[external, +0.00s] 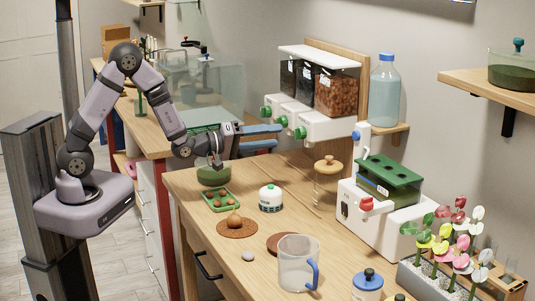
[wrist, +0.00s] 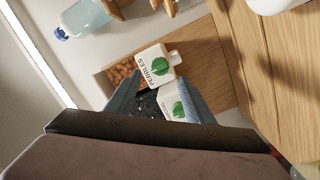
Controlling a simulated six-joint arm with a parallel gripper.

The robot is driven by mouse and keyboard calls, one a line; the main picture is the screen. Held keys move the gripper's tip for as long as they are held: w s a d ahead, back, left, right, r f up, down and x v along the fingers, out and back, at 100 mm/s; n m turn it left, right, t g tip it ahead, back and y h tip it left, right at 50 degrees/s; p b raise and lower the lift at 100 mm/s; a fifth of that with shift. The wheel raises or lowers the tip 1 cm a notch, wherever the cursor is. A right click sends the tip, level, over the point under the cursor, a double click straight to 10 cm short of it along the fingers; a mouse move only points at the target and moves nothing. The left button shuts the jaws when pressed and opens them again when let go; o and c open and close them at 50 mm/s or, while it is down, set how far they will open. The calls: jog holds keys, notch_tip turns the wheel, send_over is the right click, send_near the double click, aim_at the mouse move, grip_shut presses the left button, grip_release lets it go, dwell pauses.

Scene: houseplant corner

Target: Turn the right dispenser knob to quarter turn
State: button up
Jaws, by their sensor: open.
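The right dispenser knob (external: 300,133) is green and sits on the front of the white dispenser unit (external: 328,127), below the bin of brown pebbles (external: 337,93). In the wrist view the green knob (wrist: 160,66) shows beside the word PEBBLES; its turn angle is too small to read. My gripper (external: 281,137) is open and empty, its blue-grey fingers pointing at the dispenser, left of the right knob and seemingly apart from it. In the wrist view my gripper (wrist: 158,79) has one finger on each side of the view toward that knob.
The left knob (external: 266,113) and middle knob (external: 282,121) sit close beside the right one. A blue-capped bottle (external: 385,92) stands right of the dispenser.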

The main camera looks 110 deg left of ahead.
aim_at(299, 133)
jog(key=p+x, duration=0.2)
jog(key=x, duration=0.5)
jog(key=shift+d, duration=0.1)
jog(key=c, duration=1)
